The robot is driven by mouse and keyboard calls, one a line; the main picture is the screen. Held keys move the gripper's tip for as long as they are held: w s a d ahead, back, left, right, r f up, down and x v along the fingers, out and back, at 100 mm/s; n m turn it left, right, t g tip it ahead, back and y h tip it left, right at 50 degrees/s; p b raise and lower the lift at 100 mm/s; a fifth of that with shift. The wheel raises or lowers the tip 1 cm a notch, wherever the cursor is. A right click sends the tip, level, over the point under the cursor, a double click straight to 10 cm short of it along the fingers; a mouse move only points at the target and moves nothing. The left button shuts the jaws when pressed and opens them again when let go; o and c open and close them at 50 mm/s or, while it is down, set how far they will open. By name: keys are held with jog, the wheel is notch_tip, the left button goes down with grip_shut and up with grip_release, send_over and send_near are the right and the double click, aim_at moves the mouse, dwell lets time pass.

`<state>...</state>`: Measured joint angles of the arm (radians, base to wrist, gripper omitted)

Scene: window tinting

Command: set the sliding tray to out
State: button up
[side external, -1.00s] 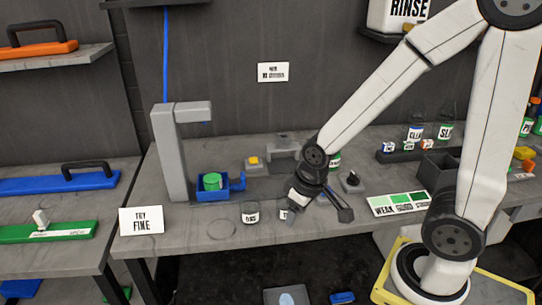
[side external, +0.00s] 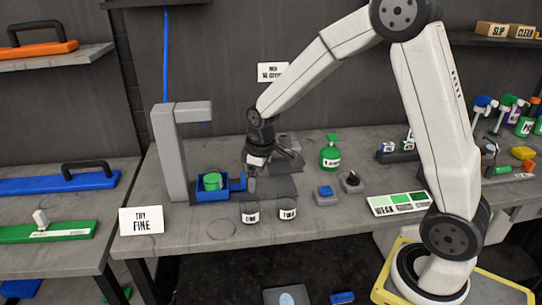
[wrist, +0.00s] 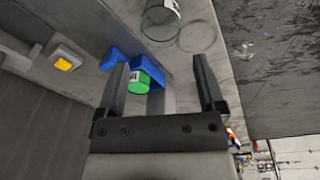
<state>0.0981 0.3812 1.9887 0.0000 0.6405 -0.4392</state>
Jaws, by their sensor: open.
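The sliding tray (side external: 222,193) is blue, with a blue handle on its right side, and sits under the grey column's overhanging arm at the left of the bench. A green cylinder (side external: 212,181) stands in it. My gripper (side external: 251,184) points down just right of the tray's handle, above a dark grey slab. In the wrist view my open fingers (wrist: 160,62) have the tray (wrist: 150,68) and green cylinder (wrist: 138,82) beyond and partly between them. The handle (wrist: 110,57) shows past the left finger. I cannot tell whether anything touches.
Two labelled jars (side external: 250,214) (side external: 287,211) stand at the bench front, close to my gripper. A blue button (side external: 325,195), a dark knob (side external: 352,182) and a green spray bottle (side external: 330,152) are to the right. A yellow button (wrist: 64,63) shows in the wrist view.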

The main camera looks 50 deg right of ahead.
aim_at(243, 175)
jog(key=w+d+f+n, duration=0.1)
jog(key=w+d, duration=0.1)
jog(key=w, duration=0.2)
jog(key=w+d+f+n, duration=0.1)
jog(key=w+d+n, duration=0.1)
jog(key=w+d, duration=0.1)
jog(key=w+d+f+n+g, duration=0.1)
jog(key=w+d, duration=0.1)
jog(key=w, duration=0.3)
jog(key=shift+w+d+n, duration=0.15)
jog(key=shift+d+n, duration=0.25)
jog(key=shift+w+d+f, duration=0.2)
jog(key=shift+w+d, duration=0.15)
jog(key=shift+d, duration=0.05)
jog(key=shift+f, duration=3.9)
grip_shut()
